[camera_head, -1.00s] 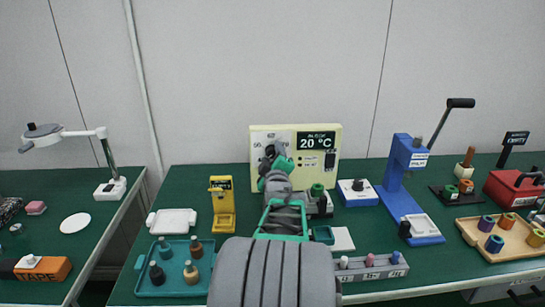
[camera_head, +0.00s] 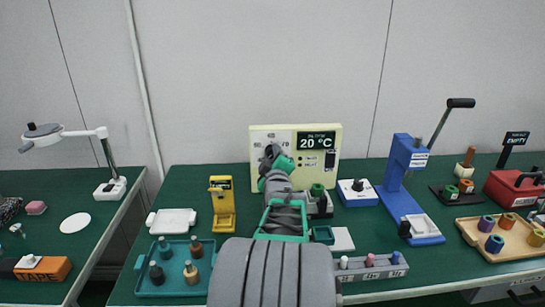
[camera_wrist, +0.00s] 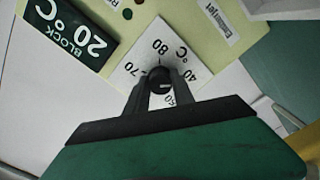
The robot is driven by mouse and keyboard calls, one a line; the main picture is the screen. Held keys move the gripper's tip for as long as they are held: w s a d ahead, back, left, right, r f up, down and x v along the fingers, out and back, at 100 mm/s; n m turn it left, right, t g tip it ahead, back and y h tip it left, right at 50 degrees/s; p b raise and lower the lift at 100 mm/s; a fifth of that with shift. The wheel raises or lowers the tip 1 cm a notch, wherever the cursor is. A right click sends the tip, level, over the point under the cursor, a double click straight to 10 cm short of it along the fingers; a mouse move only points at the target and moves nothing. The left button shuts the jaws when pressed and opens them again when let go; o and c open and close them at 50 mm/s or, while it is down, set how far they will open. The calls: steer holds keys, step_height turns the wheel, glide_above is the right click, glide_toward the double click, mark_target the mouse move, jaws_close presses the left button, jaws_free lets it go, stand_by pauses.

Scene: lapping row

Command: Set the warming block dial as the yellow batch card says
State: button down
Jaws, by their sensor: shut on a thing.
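The warming block panel (camera_head: 331,168) is pale cream, upright at the back of the table, and its display (camera_head: 317,141) reads 20 °C. In the wrist view the white dial plate (camera_wrist: 191,52) shows the numbers 40, 70 and 80, with another partly covered. My gripper (camera_wrist: 161,84) is shut on the dark round dial knob (camera_wrist: 159,76), one finger on each side. The knob's pointer setting is not clear. In the head view my arm hides the knob and part of the scale. A yellow stand (camera_head: 222,205) is left of the panel; its writing is too small to read.
A teal tray (camera_head: 140,284) with several bottles and a white tray (camera_head: 172,222) are at left. A blue press (camera_head: 398,176), a grey rack (camera_head: 357,274) and a small blue box (camera_head: 357,193) are right of my arm.

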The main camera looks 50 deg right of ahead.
steer(key=shift+f, duration=0.1)
steer(key=m+b, duration=0.8)
steer(key=m, duration=0.3)
steer(key=shift+f, duration=0.1)
steer(key=m+b, duration=0.2)
steer(key=m, duration=0.2)
steer(key=m+b, duration=0.2)
steer(key=m, duration=0.3)
steer(key=shift+w+a+m, duration=0.1)
steer(key=shift+m, duration=0.3)
steer(key=m+b, duration=0.1)
steer(key=m, duration=0.4)
steer(key=shift+m, duration=0.4)
